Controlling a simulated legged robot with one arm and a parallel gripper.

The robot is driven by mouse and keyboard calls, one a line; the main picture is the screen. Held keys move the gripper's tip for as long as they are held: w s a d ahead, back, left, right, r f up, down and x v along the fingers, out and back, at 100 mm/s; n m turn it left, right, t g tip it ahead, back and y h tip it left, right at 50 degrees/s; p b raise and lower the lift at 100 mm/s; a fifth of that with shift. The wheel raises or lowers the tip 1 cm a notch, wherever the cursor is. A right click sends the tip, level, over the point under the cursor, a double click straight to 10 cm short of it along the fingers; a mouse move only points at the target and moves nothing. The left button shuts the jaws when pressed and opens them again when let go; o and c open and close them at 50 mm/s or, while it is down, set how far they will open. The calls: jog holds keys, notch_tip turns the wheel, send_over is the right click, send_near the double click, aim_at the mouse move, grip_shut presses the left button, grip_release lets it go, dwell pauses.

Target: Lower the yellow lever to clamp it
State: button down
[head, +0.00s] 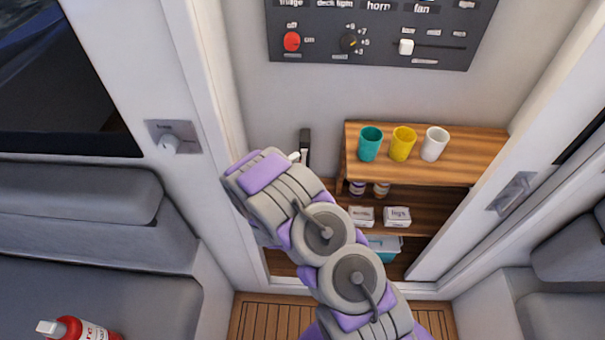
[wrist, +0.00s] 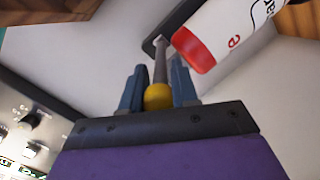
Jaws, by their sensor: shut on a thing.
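In the wrist view, the yellow lever's knob (wrist: 158,97) sits between the two blue-grey fingers of my gripper (wrist: 159,88). My gripper is shut on this knob. A thin metal shaft runs from the knob to a dark mount (wrist: 150,46) on the pale wall. In the head view, a dark upright mount (head: 305,146) shows on the wall just beyond the end of my arm. My fingers and the yellow knob are hidden behind my arm there.
A red and white cylinder (wrist: 215,40) is close beside the lever in the wrist view. A wooden shelf (head: 470,150) with teal, yellow and white cups (head: 434,144) stands to the right. A dark control panel (head: 375,30) is above. A door frame (head: 200,100) is close on the left.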

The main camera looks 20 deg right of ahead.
jog(key=shift+a+f+t+h+b, duration=0.1)
jog(key=shift+f+t+h+b, duration=0.2)
jog(key=shift+f+t, duration=0.75)
jog(key=shift+s+f, duration=0.15)
jog(key=shift+f, duration=0.15)
jog(key=c, duration=1.1)
grip_release()
jog(key=shift+f, duration=0.1)
jog(key=p+v, duration=0.2)
jog(key=v, duration=1.5)
jog(key=shift+a+r, duration=0.2)
jog(key=shift+r, duration=0.05)
jog(key=shift+g, duration=0.25)
